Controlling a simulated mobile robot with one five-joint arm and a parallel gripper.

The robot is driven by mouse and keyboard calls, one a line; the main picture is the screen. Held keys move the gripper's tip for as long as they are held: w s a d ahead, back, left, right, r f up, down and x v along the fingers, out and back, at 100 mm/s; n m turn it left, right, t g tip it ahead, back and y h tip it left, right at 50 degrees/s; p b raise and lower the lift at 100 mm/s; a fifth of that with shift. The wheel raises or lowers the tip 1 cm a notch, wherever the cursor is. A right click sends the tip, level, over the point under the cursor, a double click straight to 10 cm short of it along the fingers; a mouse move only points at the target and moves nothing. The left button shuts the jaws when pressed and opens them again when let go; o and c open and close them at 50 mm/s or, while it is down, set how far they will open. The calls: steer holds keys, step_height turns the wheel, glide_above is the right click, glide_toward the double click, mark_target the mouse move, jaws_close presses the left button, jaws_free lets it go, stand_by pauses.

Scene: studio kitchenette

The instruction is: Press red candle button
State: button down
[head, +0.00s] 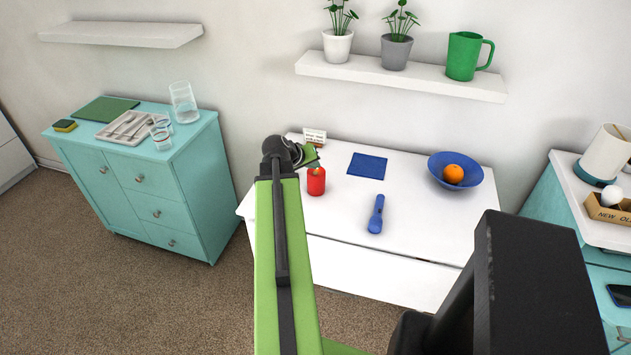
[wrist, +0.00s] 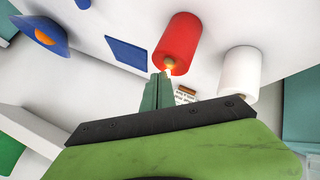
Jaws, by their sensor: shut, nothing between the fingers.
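The red candle (head: 316,184) stands upright on the white cabinet top, just right of my arm's end. In the wrist view the red candle (wrist: 178,38) shows a glowing orange tip at its near end. No separate button can be made out on it. My gripper (wrist: 160,84) is shut and empty, its green fingertips close to the glowing tip; I cannot tell whether they touch. In the head view my gripper (head: 312,155) is partly hidden and sits above and behind the red candle. A white candle (wrist: 240,74) stands beside the red one in the wrist view.
A small sign (head: 315,136) stands at the back. A blue mat (head: 367,166), blue flashlight (head: 376,215) and blue bowl (head: 482,184) with an orange (head: 453,174) are to the right on the white cabinet (head: 415,200). A shelf (head: 400,77) with plants and a jug hangs above.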

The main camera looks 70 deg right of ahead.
step_height(320, 180, up, 6)
steer(key=p, duration=0.5)
steer(key=shift+p, duration=0.3)
steer(key=shift+f, duration=0.1)
